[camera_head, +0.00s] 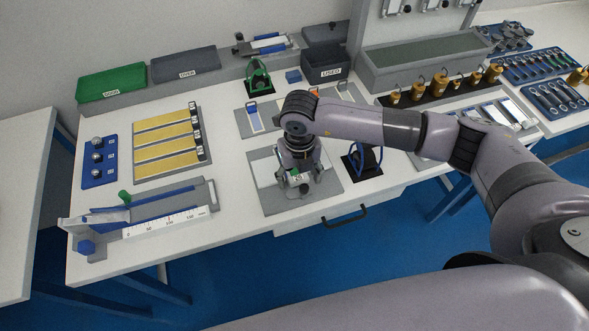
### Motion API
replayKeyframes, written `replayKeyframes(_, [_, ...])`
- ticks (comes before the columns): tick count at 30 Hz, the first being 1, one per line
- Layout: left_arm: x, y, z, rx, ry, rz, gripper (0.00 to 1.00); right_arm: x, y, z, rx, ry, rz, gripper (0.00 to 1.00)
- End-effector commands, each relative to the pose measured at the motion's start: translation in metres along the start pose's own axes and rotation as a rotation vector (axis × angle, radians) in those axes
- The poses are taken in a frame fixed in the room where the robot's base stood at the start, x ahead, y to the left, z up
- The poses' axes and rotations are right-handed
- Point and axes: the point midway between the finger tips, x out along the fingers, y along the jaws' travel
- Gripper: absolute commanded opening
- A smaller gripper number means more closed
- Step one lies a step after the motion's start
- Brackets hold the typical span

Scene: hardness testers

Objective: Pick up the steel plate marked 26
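My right gripper (300,182) points down over a grey board (330,186) near the front edge of the bench. A pale flat plate (265,168) shows on this board, partly covered by the gripper. No number 26 can be read on it, so I cannot tell whether it is the steel plate marked 26. The gripper's fingers are small and overlap what lies below. Whether they are open or shut, or touching anything, cannot be made out. My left gripper is not in view.
A blue cable on a black base (364,175) stands close right of the gripper. A green device (258,80) stands behind. Yellow strips (166,138) and a ruler fixture (165,222) lie left. Green (112,86), grey (185,66) and "USED" (325,68) bins line the back.

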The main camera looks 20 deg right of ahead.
Motion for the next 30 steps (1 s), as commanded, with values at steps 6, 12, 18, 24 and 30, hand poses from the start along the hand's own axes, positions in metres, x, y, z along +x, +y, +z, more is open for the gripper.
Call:
replayKeyframes(6, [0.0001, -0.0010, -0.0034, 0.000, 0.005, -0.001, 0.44, -0.0004, 0.0002, 0.0000, 0.000, 0.000, 0.000, 0.45])
replayKeyframes(12, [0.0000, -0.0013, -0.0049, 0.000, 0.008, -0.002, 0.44, -0.0005, 0.0002, 0.0001, 0.000, 0.000, 0.000, 0.32])
replayKeyframes(18, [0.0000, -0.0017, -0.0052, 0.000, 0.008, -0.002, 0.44, -0.0006, 0.0001, 0.0001, 0.000, 0.000, 0.000, 0.18])
replayKeyframes(24, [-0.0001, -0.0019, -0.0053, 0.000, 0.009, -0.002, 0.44, -0.0012, 0.0003, 0.0005, 0.000, -0.001, 0.001, 0.07])
replayKeyframes(30, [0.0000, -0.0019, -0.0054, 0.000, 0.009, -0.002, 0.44, -0.0016, 0.0003, 0.0006, 0.000, -0.002, 0.001, 0.07])
